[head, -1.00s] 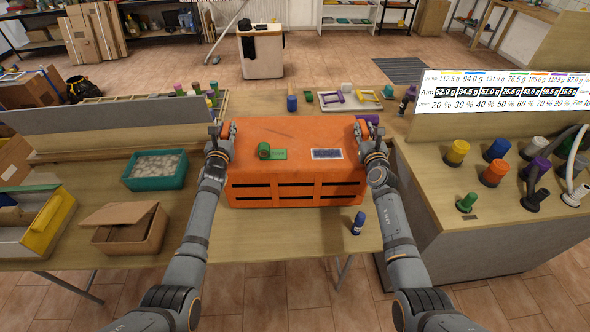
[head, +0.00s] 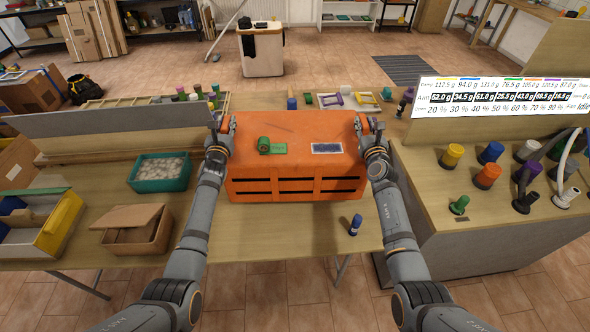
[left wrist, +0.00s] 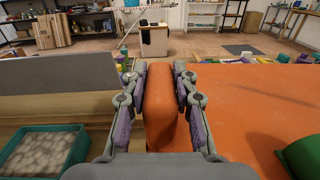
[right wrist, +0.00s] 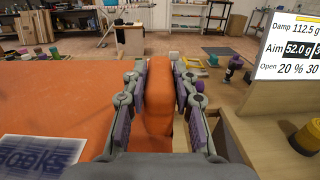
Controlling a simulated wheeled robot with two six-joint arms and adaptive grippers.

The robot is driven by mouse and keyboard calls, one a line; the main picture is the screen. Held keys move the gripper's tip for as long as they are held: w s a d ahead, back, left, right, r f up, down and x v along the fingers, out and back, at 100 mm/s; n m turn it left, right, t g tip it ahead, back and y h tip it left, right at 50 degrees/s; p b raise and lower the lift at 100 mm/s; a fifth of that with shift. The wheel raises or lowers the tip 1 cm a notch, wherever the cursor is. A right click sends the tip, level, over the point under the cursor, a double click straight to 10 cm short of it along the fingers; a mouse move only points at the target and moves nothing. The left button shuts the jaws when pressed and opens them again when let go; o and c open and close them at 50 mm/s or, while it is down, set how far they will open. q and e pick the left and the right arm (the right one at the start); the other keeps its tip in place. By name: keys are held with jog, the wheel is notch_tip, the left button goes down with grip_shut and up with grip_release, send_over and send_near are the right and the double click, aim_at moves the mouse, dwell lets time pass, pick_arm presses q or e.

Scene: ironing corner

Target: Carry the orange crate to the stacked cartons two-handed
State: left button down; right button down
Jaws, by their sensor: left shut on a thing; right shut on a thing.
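The orange crate (head: 295,184) is at the middle of the head view, over the wooden table, with slots in its front wall. A green roll with a green label and a printed card lie on its top. My left gripper (head: 221,128) is shut on the crate's left handle (left wrist: 160,100). My right gripper (head: 366,130) is shut on its right handle (right wrist: 157,95). The crate looks level; I cannot tell how far its underside is from the table. Brown cartons (head: 92,32) stand together at the back left, far beyond the table.
A teal tray of white pieces (head: 160,172), an open cardboard box (head: 133,230) and a yellow-sided bin (head: 55,225) stand left on the table. A blue bottle (head: 355,225) is in front of the crate. A grey partition (head: 120,125) and a right-hand counter (head: 480,210) flank it.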

pick_arm(q)
jog(key=shift+w+r, duration=0.1)
jog(key=shift+r, duration=0.25)
pick_arm(e)
jog(key=shift+r, duration=0.35)
